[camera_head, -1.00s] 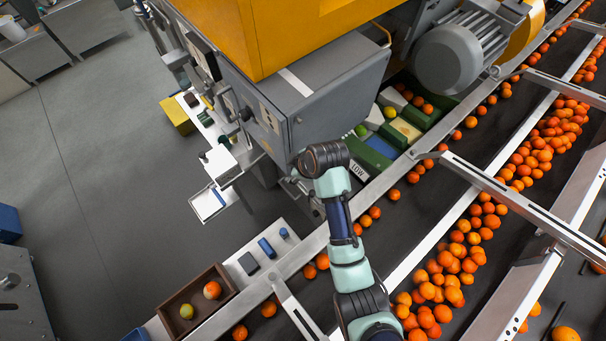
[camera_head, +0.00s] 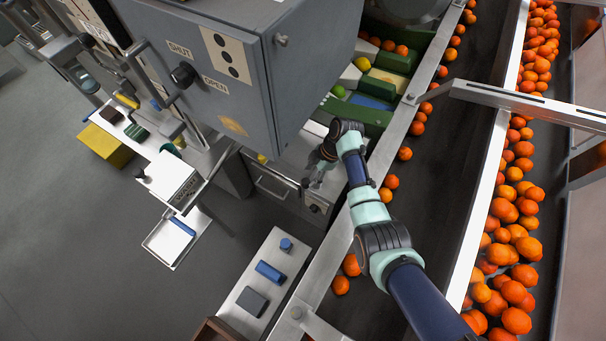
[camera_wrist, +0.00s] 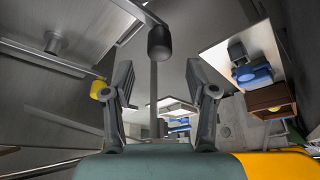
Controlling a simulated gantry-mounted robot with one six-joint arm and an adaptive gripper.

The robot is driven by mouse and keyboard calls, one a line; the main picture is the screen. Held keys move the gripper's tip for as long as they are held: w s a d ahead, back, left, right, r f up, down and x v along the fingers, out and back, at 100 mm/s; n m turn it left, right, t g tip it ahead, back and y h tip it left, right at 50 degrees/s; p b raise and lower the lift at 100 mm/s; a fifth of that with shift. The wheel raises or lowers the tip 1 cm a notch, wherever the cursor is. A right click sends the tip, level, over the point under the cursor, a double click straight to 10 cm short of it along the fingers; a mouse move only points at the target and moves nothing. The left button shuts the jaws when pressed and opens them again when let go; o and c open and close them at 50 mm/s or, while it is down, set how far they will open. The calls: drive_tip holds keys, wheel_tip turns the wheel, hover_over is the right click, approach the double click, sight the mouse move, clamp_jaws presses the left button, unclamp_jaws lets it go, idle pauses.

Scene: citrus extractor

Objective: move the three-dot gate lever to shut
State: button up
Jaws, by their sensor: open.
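The three-dot plate (camera_head: 227,55) is on the grey machine housing, right of the words SHUT and OPEN. A lever with a black round knob (camera_head: 183,74) sticks out beside these words. The knob appears between the two labels, and I cannot tell the lever's exact setting. My gripper (camera_head: 313,178) is open and empty, low beside the housing's right corner and well apart from that lever. In the wrist view my two fingers (camera_wrist: 164,88) are spread. A black grip (camera_wrist: 161,43) on a grey bar shows above and between them; I cannot tell which lever it belongs to.
The housing's lower corner stands close to my arm. A yellow knob (camera_wrist: 101,90) is left of my fingers in the wrist view. The conveyor (camera_head: 450,170) with oranges runs on the right. A white shelf with blue items (camera_head: 270,272) lies below. Floor on the left is open.

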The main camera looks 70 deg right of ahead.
sight(306, 181)
drive_tip(key=b+x, duration=0.2)
drive_tip(key=x, duration=0.3)
drive_tip(key=shift+w+a+f, duration=0.15)
drive_tip(key=shift+f, duration=0.2)
clamp_jaws()
